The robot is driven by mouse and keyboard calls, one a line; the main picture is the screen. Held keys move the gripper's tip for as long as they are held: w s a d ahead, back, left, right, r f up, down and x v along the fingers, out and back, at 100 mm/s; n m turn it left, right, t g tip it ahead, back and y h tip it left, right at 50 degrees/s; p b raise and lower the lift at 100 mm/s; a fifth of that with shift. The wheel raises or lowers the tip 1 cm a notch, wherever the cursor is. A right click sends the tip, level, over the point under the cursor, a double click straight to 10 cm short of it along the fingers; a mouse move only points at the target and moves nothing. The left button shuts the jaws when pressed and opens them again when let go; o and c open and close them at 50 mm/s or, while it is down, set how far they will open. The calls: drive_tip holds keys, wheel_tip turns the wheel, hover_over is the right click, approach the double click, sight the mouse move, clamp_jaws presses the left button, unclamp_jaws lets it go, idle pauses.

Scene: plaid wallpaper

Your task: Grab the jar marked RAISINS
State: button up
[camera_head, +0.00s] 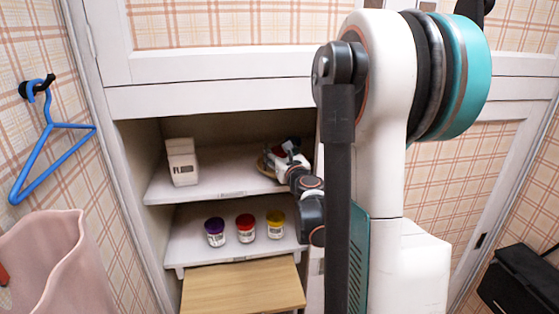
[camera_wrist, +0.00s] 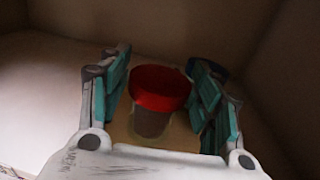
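In the wrist view a jar with a red lid (camera_wrist: 160,88) and a dark body stands between the two teal-padded fingers of my gripper (camera_wrist: 161,92). The fingers are open on either side of it, with narrow gaps. No label is readable on this jar, so I cannot tell whether it is the RAISINS jar. In the head view my gripper (camera_head: 284,160) is inside the upper shelf (camera_head: 222,185) at its right end, over a round wooden board (camera_head: 262,166). A bit of red shows there, mostly hidden by the gripper.
A pale container (camera_head: 182,163) marked "FL..." stands at the upper shelf's left. On the lower shelf stand jars with purple (camera_head: 215,232), red (camera_head: 246,228) and yellow (camera_head: 275,225) lids. A blue item (camera_wrist: 219,71) shows behind the right finger. A wooden board (camera_head: 243,289) juts out below.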

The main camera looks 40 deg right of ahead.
drive_tip(key=c, duration=0.6)
drive_tip(key=shift+r, duration=0.1)
